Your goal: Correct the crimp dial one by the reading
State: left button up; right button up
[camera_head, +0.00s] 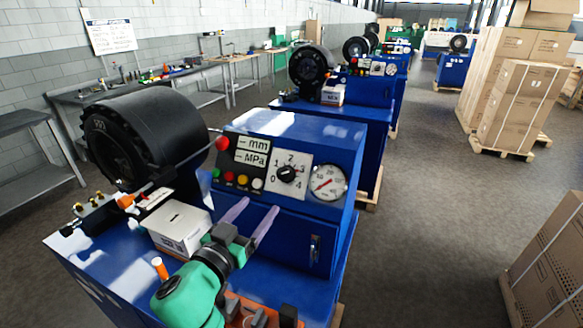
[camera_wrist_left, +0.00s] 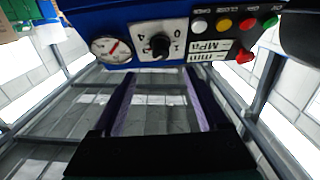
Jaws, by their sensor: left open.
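The nearest blue crimper has a black dial knob (camera_head: 287,174) on a white plate numbered 0 to 4. The knob also shows upside down in the left wrist view (camera_wrist_left: 160,46); its exact setting is too small to tell. A round gauge with a red needle (camera_head: 328,182) sits right of the dial, and in the left wrist view too (camera_wrist_left: 111,50). Two display labels, mm and MPa (camera_head: 252,150), are above left. My left gripper (camera_head: 260,204) is open and empty, below and in front of the dial, apart from it. Its two pale purple fingers (camera_wrist_left: 161,80) point toward the panel.
A red button (camera_head: 222,143) and several coloured buttons lie left of the dial. The black crimping head (camera_head: 140,138) and a white box (camera_head: 180,228) stand left of the gripper. More crimpers (camera_head: 335,110) recede behind.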

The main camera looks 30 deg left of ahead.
jog(key=s+f+b, duration=0.4)
jog(key=f+b, duration=0.5)
jog(key=f, duration=0.1)
pick_arm(q)
jog(key=p, duration=0.2)
send_near(282, 176)
jog(key=w, duration=0.4)
jog(key=w+p, duration=0.1)
jog(key=w, duration=0.3)
jog(key=shift+w+a+p, duration=0.25)
jog(key=shift+a+p, duration=0.05)
jog(key=shift+a, duration=0.05)
jog(key=shift+w+f, duration=0.15)
jog(key=shift+w, duration=0.5)
jog(key=shift+s, duration=0.1)
grip_shut()
pick_arm(e)
jog(key=r, duration=0.2)
jog(key=w+r, duration=0.1)
jog(key=r, duration=0.1)
jog(key=shift+w+r, duration=0.1)
jog(key=shift+r, duration=0.1)
